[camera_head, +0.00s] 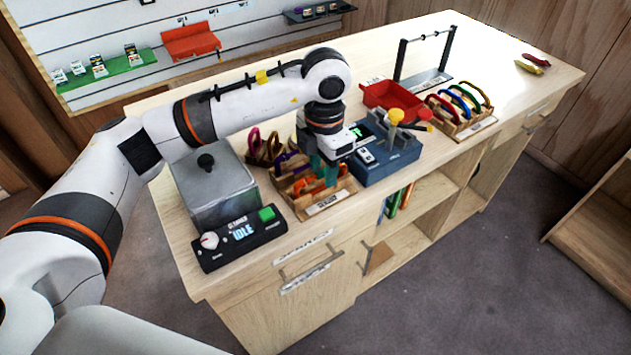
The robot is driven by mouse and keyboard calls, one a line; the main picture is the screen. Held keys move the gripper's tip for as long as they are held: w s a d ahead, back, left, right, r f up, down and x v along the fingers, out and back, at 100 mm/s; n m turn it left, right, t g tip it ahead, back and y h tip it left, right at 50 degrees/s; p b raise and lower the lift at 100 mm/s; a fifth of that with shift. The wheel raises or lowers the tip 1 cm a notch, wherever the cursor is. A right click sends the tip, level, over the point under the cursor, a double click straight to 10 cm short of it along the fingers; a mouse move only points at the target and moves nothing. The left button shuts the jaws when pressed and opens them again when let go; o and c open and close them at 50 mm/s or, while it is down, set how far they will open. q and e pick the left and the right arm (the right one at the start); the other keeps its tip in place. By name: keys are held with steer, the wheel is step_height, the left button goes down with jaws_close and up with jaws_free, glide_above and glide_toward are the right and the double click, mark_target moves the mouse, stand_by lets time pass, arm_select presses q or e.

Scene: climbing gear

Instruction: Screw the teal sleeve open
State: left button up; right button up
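My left arm comes in from the left and reaches over the workbench. Its gripper (326,172) points down over a wooden tray (325,207) at the front of the bench. Teal shows at the gripper's lower end; I cannot tell whether it is the fingers or a teal sleeve. Orange carabiners (309,186) lie in the tray just beside and below it. The fingertips are too small and covered to show whether they are open or shut, or touch anything. No separate teal sleeve can be made out. My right gripper is not in view.
A grey tank with a control box (239,239) reading IDLE stands left of the tray. A blue-grey device (391,160) stands close on the right, with a red bin (394,97) behind. A rack of coloured carabiners (461,112) is farther right. The bench's far right is mostly clear.

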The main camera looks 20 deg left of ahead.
arm_select(q)
steer(key=shift+s+d, duration=0.3)
steer(key=shift+d, duration=0.1)
steer(key=shift+f, duration=0.1)
steer(key=shift+f+b, duration=1.3)
steer(key=shift+f, duration=0.1)
steer(key=shift+w+a+b, duration=0.35)
steer(key=shift+w+a, duration=0.1)
steer(key=shift+a, duration=0.15)
steer(key=shift+r, duration=0.15)
steer(key=shift+s+r+p, duration=0.1)
steer(key=shift+r+p, duration=0.75)
steer(key=shift+r, duration=0.55)
